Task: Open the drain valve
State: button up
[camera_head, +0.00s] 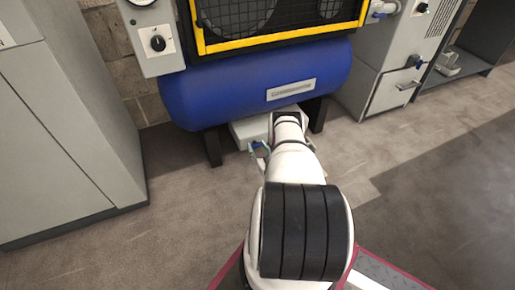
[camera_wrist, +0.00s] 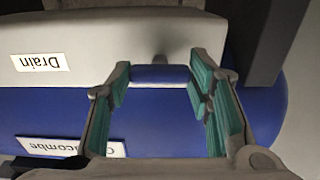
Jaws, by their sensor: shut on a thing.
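The drain valve shows in the wrist view as a blue lever handle (camera_wrist: 160,74) in front of a pale grey box (camera_wrist: 75,50) with an upside-down "Drain" label (camera_wrist: 40,63). A short grey stem rises behind the handle. My gripper (camera_wrist: 161,82) has its teal-padded fingers on both ends of the handle and is shut on it. The handle lies level across the picture. In the head view the grey box (camera_head: 246,133) sits under the blue tank (camera_head: 225,95); my arm hides the handle and most of my gripper.
Dark tank legs (camera_head: 214,147) stand on either side of the box. A yellow-framed guard (camera_head: 280,40) is above the tank. A grey cabinet (camera_head: 70,120) stands left, and another grey unit (camera_head: 385,75) right. The floor (camera_head: 430,160) at right is clear.

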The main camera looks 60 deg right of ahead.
jog(key=shift+m, duration=0.3)
jog(key=m, duration=1.7)
jog(key=shift+s+d+m, duration=0.1)
jog(key=shift+m, duration=0.2)
jog(key=shift+f, duration=0.1)
dwell(0.3)
jog(key=o, duration=1.1)
jog(key=shift+o, duration=0.2)
